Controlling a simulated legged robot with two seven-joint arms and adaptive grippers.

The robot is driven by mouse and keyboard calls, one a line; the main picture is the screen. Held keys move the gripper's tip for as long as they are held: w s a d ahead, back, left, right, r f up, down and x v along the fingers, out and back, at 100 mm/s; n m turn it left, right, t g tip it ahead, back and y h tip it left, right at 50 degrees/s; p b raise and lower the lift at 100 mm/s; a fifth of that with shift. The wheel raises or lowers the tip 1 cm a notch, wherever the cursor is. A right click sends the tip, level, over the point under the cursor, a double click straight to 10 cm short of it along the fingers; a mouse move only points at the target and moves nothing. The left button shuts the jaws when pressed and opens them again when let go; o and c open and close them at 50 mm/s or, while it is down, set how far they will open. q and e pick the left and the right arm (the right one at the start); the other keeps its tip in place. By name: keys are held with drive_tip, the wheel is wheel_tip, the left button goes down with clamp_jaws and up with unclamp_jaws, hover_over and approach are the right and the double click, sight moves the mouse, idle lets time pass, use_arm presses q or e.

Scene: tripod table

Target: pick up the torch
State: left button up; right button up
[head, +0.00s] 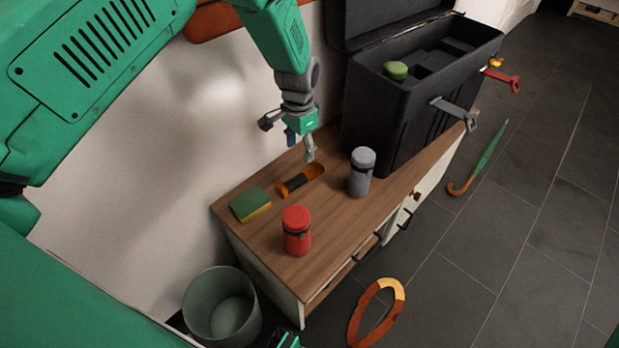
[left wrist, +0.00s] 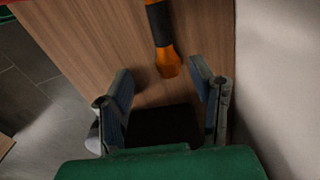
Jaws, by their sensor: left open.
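The torch (head: 296,184), black in the middle with orange ends, lies on the wooden top of the low cabinet (head: 330,228). My left gripper (head: 300,146) is open and empty, above the cabinet top and just behind the torch in the head view. In the left wrist view the torch (left wrist: 160,30) points down the picture, with its flared orange end near the gap between the open fingers (left wrist: 161,76). The fingers are apart from it. A small green and dark part at the bottom edge of the head view may be my right gripper; its fingers are hidden.
A green-yellow sponge (head: 251,204), a red canister (head: 296,230) and a grey canister (head: 361,172) stand near the torch. A large open black case (head: 400,120) fills the cabinet's far end. A bin (head: 222,305) and an orange ring (head: 376,312) are on the floor.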

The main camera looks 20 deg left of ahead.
sight(301, 175)
use_arm(q)
wheel_tip(301, 175, down, 7)
drive_tip(key=shift+a+r+b, duration=0.1)
drive_tip(key=shift+b, duration=0.85)
drive_tip(key=shift+s+f, duration=0.1)
drive_tip(key=shift+f, duration=0.25)
drive_tip(key=f+b, duration=0.2)
drive_tip(key=f, duration=0.3)
drive_tip(key=shift+w+a+f+b, duration=0.1)
drive_tip(key=shift+w+f+b, duration=0.05)
drive_tip(key=shift+w+b, duration=0.2)
drive_tip(key=shift+s, duration=0.1)
drive_tip(key=shift+c, duration=0.5)
clamp_jaws()
